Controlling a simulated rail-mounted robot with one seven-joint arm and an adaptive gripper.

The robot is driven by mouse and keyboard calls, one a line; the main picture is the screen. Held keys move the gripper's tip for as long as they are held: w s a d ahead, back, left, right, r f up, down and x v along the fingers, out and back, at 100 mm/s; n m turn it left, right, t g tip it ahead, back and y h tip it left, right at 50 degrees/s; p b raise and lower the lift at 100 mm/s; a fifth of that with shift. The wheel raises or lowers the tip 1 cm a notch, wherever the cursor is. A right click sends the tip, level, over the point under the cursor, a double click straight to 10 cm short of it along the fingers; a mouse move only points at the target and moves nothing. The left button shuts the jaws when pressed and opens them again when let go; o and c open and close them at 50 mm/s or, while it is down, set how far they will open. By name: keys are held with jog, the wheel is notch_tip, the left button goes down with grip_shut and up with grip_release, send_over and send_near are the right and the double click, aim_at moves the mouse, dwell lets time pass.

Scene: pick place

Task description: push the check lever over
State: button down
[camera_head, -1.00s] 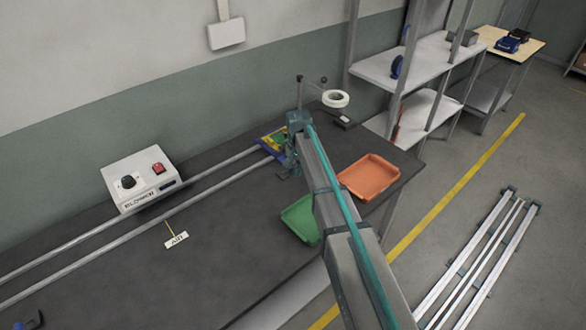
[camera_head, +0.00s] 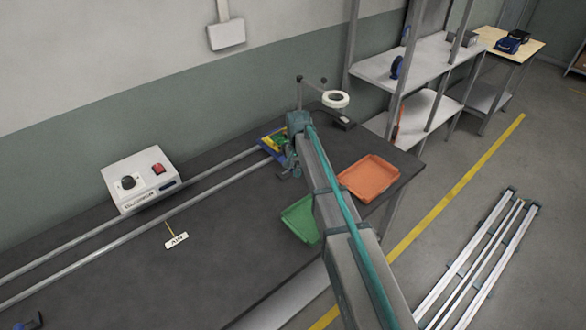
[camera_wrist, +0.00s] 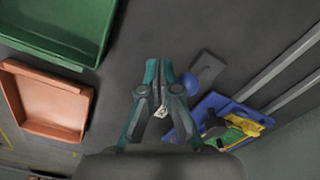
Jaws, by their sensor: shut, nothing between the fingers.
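In the wrist view, a blue round knob (camera_wrist: 193,84) shows beside a dark grey flat plate (camera_wrist: 208,67) on the bench. It may be the check lever; I cannot tell which way it leans. My gripper (camera_wrist: 158,63) is shut and empty, its teal fingertips together just left of the knob in the picture. Whether they touch it cannot be told. In the head view my gripper (camera_head: 288,173) is low over the dark bench, and my arm hides the knob.
A blue tray (camera_wrist: 213,101) with yellow and green items lies beside the gripper. Green (camera_head: 300,220) and orange (camera_head: 368,178) trays stand near the bench's right end. Two rails (camera_head: 130,237) run along the bench past a control box (camera_head: 140,180).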

jog(key=shift+f, duration=0.25)
jog(key=shift+f, duration=0.4)
jog(key=shift+w+a, duration=0.15)
jog(key=shift+w+a, duration=1.1)
jog(key=shift+w, duration=0.2)
jog(key=shift+w+a, duration=1.05)
jog(key=shift+w, duration=0.25)
notch_tip(320, 180, up, 8)
jog(key=p, duration=0.3)
jog(key=shift+s+d, duration=0.35)
jog(key=shift+s, duration=0.1)
